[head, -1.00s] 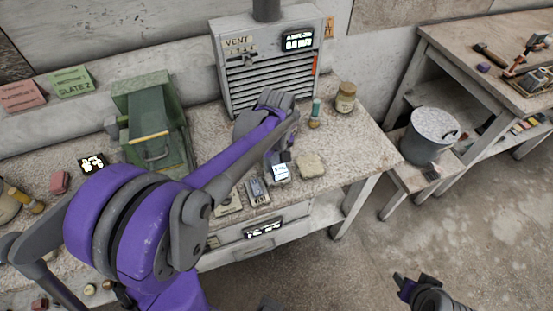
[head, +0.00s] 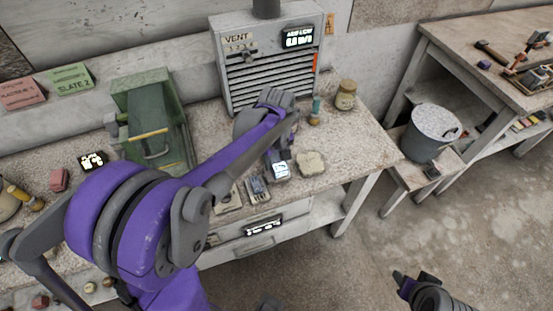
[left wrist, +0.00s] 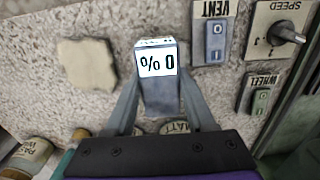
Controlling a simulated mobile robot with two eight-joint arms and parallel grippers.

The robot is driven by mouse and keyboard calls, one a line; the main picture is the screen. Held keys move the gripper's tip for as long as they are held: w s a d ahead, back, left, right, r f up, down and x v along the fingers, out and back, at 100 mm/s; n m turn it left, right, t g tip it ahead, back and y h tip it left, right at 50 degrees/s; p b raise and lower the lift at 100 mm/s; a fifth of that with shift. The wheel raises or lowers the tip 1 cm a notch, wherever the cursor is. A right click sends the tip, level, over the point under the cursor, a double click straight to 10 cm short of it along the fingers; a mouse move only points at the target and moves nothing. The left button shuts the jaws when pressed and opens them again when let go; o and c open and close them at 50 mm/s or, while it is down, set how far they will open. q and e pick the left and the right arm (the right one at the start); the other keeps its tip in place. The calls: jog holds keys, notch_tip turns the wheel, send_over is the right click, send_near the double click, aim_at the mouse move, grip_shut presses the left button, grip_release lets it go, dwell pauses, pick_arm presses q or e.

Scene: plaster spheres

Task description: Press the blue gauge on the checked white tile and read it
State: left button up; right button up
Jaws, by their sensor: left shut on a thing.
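My left gripper (head: 279,160) is shut on the gauge, a small blue-grey block with a lit white display (head: 281,171). In the left wrist view the gauge (left wrist: 160,95) sits between the two fingers, and its display shows "0 %" upside down. A pale, rough-edged tile (head: 310,163) lies on the bench just right of the gauge. It also shows in the left wrist view (left wrist: 87,63), to the left of the gauge and apart from it. No check pattern can be made out. My right gripper (head: 415,284) is at the lower right over the floor, far from the bench.
Switch plates (head: 257,189) lie on the bench front left of the gauge; a speed knob (left wrist: 287,34) shows too. Behind stands a vent unit (head: 270,70), with a jar (head: 346,95) to its right and a green machine (head: 150,125) to its left. A bucket (head: 430,135) stands right.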

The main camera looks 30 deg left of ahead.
pick_arm(q)
jog(key=shift+s+f+b, duration=0.1)
jog(key=shift+f+b, duration=0.2)
jog(key=shift+f, duration=0.1)
pick_arm(e)
jog(key=shift+s+f, duration=0.15)
jog(key=shift+f, duration=0.25)
dwell(0.9)
pick_arm(q)
jog(key=shift+r, duration=0.1)
pick_arm(e)
jog(key=shift+r, duration=0.1)
pick_arm(q)
jog(key=shift+r+p, duration=1.85)
jog(key=shift+r, duration=1.6)
pick_arm(e)
jog(key=r, duration=0.1)
jog(key=w+r, duration=0.1)
jog(key=r, duration=0.1)
jog(key=w+r, duration=0.1)
jog(key=shift+r, duration=0.4)
jog(key=shift+s, duration=0.1)
